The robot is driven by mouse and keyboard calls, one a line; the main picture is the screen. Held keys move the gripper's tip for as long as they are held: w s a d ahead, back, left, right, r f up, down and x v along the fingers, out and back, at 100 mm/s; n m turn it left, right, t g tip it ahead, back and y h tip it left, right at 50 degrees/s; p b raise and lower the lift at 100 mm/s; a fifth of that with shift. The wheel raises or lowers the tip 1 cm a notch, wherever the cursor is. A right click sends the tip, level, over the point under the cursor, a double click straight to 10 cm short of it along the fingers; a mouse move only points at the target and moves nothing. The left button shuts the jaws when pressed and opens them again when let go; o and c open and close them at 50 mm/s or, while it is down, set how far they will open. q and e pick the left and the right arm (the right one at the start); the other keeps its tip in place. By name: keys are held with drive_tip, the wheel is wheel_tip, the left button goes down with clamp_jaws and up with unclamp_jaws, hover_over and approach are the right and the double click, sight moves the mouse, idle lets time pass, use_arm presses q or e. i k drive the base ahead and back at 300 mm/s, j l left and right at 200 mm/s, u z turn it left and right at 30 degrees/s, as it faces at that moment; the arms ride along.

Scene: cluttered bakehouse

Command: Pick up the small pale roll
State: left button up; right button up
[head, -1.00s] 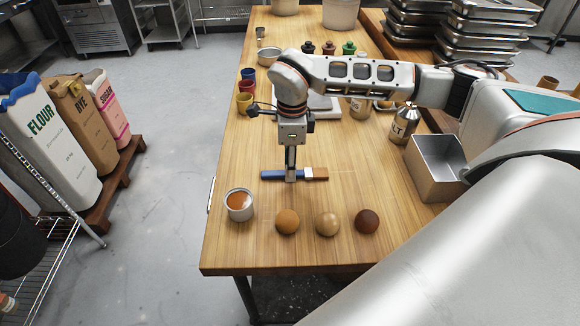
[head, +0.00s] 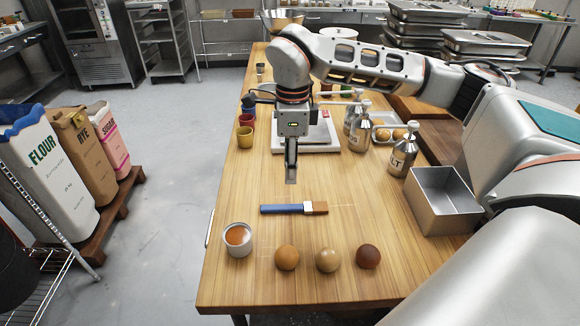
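The pale roll (head: 328,260) is a round tan ball on the wooden table near its front edge. It is the middle one of three similar-sized rolls. An orange-brown roll (head: 287,257) is to its left and a dark brown roll (head: 368,256) to its right. My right gripper (head: 291,181) points down, empty, above the table behind the rolls and the brush, up and left of the pale roll and clear of it. Its fingers show as one narrow bar, so their opening cannot be made out. My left gripper is not in view.
A blue-handled brush (head: 290,209) lies between gripper and rolls. A filled metal cup (head: 238,240) stands left of the rolls. Table in front of the rolls is clear.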

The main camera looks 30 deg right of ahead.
sight(327, 259)
drive_tip(key=k+j, duration=0.8)
drive_tip(key=k, duration=0.05)
